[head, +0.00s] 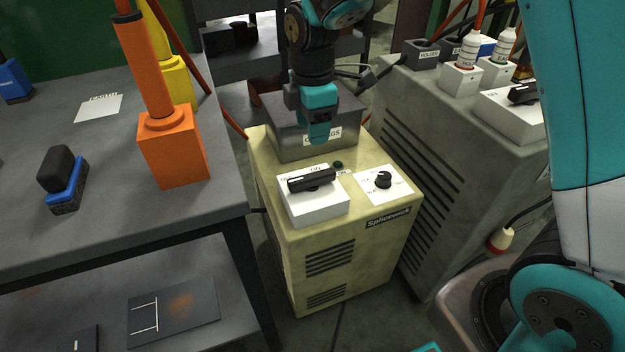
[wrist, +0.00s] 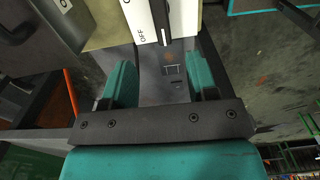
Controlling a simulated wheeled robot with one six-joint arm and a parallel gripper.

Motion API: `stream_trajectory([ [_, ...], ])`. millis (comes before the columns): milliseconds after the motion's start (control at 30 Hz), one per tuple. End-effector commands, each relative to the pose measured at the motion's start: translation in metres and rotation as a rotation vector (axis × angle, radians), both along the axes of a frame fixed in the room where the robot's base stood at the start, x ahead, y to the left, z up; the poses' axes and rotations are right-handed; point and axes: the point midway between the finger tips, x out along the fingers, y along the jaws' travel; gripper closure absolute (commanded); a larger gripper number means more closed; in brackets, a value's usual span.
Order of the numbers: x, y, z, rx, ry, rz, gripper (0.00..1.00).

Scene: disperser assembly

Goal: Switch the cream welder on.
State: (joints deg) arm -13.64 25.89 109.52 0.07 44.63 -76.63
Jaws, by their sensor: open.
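The cream welder (head: 335,245) stands on the floor in the middle of the head view. A white switch box (head: 315,207) on its top carries a black lever handle (head: 312,180). The handle lies across the box, with the ON mark behind it. In the wrist view, the OFF mark is close to one end of the black handle (wrist: 160,20). A small dark green lamp (head: 338,165) beside the box looks unlit. My gripper (head: 320,132) is above and behind the switch box, apart from it. Its teal fingers are open and empty in the wrist view (wrist: 162,82).
A round black knob (head: 383,180) sits right of the switch box. A grey box (head: 290,140) stands behind it on the welder. A grey bench (head: 110,230) with an orange holder (head: 172,155) is at left. A grey-green cabinet (head: 460,160) is close at right.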

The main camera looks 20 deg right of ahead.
Motion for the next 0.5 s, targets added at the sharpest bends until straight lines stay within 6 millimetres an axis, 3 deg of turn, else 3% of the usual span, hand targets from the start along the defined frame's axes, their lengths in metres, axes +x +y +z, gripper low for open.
stream_trajectory([
  [33,-0.001,0.001,-0.017,-0.001,0.005,0.001,0.47],
  [200,-0.001,0.001,-0.056,0.0,0.004,0.001,0.47],
  [500,-0.001,-0.001,-0.113,0.0,0.002,-0.002,0.47],
])
